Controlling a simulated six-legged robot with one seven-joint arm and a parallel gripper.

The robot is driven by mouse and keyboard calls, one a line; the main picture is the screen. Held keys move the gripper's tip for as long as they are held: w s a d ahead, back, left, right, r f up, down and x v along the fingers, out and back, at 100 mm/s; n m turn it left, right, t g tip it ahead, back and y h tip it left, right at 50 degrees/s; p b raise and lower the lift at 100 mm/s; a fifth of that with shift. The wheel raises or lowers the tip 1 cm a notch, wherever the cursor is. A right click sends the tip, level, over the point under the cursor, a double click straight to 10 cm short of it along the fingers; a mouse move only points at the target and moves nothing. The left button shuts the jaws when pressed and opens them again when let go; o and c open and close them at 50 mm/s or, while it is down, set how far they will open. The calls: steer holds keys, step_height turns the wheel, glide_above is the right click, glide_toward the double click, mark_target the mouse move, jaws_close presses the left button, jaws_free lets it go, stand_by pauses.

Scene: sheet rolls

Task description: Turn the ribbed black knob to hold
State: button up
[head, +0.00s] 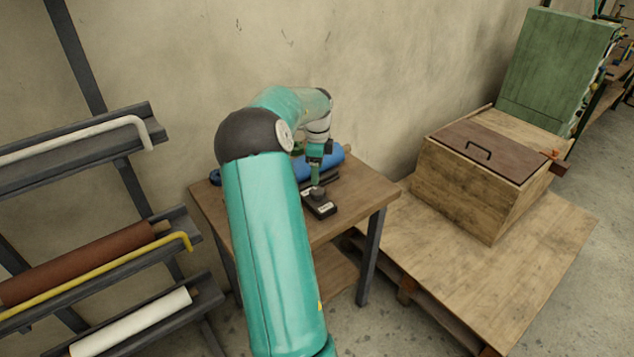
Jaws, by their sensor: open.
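The black knob (317,193) sits on top of a small dark box (322,209) near the front edge of a wooden table (360,192). Small pale labels show on the box, but they are too small to read. The knob's ribs and pointing direction cannot be made out. My gripper (315,182) is open and points down just above the knob. Whether its fingers touch the knob cannot be told at this size. My teal arm hides the left part of the table.
A blue roll (334,158) lies behind my gripper on the table. A rack at left holds a brown roll (80,262) and a white roll (130,322). A wooden box (470,190) stands on a pallet (550,236) at right. The wall is close behind the table.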

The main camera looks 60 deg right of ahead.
step_height(320, 180, up, 6)
steer(key=shift+f, duration=0.1)
stand_by(0.6)
steer(key=w+a+r+n+t, duration=0.1)
steer(key=w+a+r+n, duration=0.3)
steer(key=a, duration=0.7)
steer(key=w+a+r+n+t, duration=0.1)
steer(key=w+a+r+n, duration=0.25)
steer(key=a+n, duration=0.55)
steer(key=w+a+r+n+t, duration=0.1)
steer(key=w+a+r+n, duration=0.25)
steer(key=a, duration=0.95)
steer(key=s+a+n+t, duration=0.1)
steer(key=s+a+n, duration=0.3)
steer(key=a, duration=0.4)
steer(key=s+a+f+n, duration=0.1)
steer(key=s+a+n, duration=0.3)
steer(key=a+n, duration=0.2)
steer(key=s+a+n+t, duration=0.1)
steer(key=s+a+n, duration=0.3)
steer(key=a, duration=0.7)
steer(key=shift+f+n+t, duration=0.25)
steer(key=shift+n+t, duration=0.05)
steer(key=shift+n, duration=0.75)
